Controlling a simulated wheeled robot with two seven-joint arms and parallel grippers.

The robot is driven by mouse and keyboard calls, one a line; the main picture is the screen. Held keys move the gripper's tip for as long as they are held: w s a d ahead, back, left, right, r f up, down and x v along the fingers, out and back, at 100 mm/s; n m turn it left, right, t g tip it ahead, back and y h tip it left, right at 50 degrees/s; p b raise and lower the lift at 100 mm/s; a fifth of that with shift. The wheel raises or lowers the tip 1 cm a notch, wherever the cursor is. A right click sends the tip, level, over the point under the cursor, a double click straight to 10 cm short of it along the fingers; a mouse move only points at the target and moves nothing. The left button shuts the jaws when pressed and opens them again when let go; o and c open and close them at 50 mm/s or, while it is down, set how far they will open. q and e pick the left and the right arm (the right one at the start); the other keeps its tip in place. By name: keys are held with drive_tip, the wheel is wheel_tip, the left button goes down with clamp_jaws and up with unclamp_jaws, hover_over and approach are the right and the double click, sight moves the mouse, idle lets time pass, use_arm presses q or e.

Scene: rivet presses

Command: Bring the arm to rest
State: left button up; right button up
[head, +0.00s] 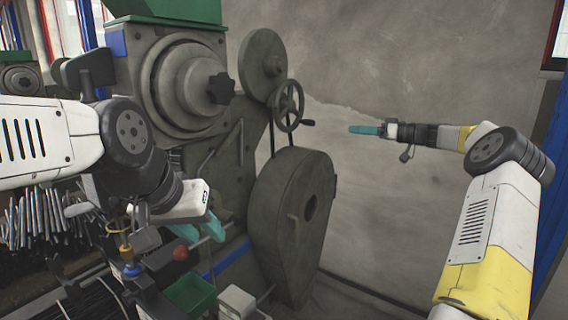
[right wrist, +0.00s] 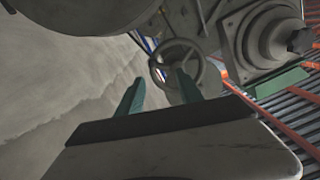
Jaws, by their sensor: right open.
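My right arm reaches in from the right in the head view, and its gripper (head: 366,130) points left in front of the concrete wall. Its teal fingers show in the right wrist view (right wrist: 160,95), apart with nothing between them. My left gripper (head: 213,228) is low on the left in the head view, by the front of the rivet press (head: 180,85). Its teal fingertips point down near a red ball knob (head: 180,251). I cannot tell how far apart its fingers are.
The press has a spoked handwheel (head: 288,105), which also shows in the right wrist view (right wrist: 177,70), and a large grey wheel cover (head: 285,230). Free space lies between the press and my right arm, before the wall (head: 400,215).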

drive_tip(key=s+a+m+g+h, duration=0.1)
drive_tip(key=s+a+g+h, duration=0.45)
drive_tip(key=s+a, duration=1.1)
drive_tip(key=s+d+f+m+h, duration=0.1)
drive_tip(key=s+f+m+h, duration=0.1)
drive_tip(key=s, duration=0.8)
drive_tip(key=s+d+f+m+t+h, duration=0.1)
drive_tip(key=s+d+f+m+h, duration=0.1)
drive_tip(key=s, duration=0.8)
drive_tip(key=s+d+f+m+t+h, duration=0.1)
drive_tip(key=s+d+f+m+h, duration=0.1)
drive_tip(key=s, duration=0.9)
drive_tip(key=shift+d+f+m+h, duration=0.25)
drive_tip(key=shift+f+m+h, duration=0.1)
drive_tip(key=shift+m+h, duration=0.1)
drive_tip(key=shift+t, duration=0.25)
